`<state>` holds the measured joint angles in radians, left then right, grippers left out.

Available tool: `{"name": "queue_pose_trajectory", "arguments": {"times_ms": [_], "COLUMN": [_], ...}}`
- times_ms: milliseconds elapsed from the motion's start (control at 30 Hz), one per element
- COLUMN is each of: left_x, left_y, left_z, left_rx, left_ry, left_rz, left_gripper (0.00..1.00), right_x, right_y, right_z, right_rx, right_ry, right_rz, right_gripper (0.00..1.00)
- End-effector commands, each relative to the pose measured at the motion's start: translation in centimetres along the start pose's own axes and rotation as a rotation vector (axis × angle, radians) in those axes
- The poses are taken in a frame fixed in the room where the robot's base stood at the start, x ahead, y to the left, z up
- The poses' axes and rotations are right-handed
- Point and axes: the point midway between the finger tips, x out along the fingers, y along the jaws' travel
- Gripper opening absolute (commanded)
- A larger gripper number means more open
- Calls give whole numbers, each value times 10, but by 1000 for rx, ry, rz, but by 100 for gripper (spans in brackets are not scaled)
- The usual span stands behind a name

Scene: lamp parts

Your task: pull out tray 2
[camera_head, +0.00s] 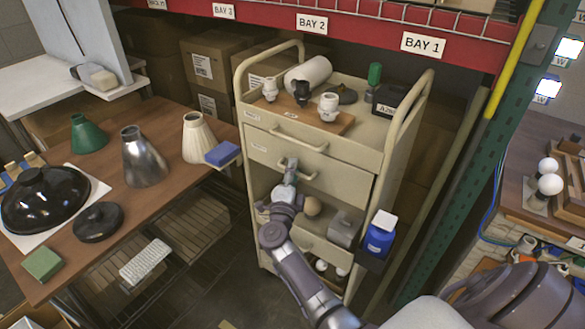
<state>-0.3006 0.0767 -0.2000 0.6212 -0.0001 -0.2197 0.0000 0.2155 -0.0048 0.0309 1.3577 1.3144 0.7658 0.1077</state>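A beige cart (375,200) stands in the middle with drawer-like trays in its front. The upper tray front (325,145) has a bar handle (300,141). The tray front below it (335,183) has a second bar handle (308,176). I cannot read the tray labels, so I cannot tell by number which is tray 2. My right gripper (290,167) is at the left part of the lower handle, its fingers pointing up and away. It hides part of that handle. Whether the fingers are open or shut on it is not clear. My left gripper is not in view.
A blue container (380,235) hangs at the right side. A wooden table (110,185) with lamp shades is left; a green post (450,185) is right.

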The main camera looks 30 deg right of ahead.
Motion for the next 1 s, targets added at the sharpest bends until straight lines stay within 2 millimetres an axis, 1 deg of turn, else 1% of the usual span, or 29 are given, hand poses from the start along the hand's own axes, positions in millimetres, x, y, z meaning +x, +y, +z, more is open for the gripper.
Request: {"name": "queue_pose_trajectory", "arguments": {"times_ms": [33, 133, 300, 367, 767, 1000], "left_x": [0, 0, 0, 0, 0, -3], "left_y": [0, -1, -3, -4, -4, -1], "left_z": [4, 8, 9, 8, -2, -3], "left_rx": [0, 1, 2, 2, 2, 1], "left_ry": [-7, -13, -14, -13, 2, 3], "left_rz": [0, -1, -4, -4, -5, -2], "left_gripper": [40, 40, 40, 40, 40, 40], "right_x": [0, 0, 0, 0, 0, -9], "right_y": [0, 0, 0, 0, 0, -1], "right_z": [0, 0, 0, 0, 0, 4], "right_rx": [0, 0, 0, 0, 0, 1], "right_ry": [0, 0, 0, 0, -1, -1], "right_rz": [0, 0, 0, 0, 1, 4], "right_gripper": [37, 37, 9, 0, 0, 0]}}
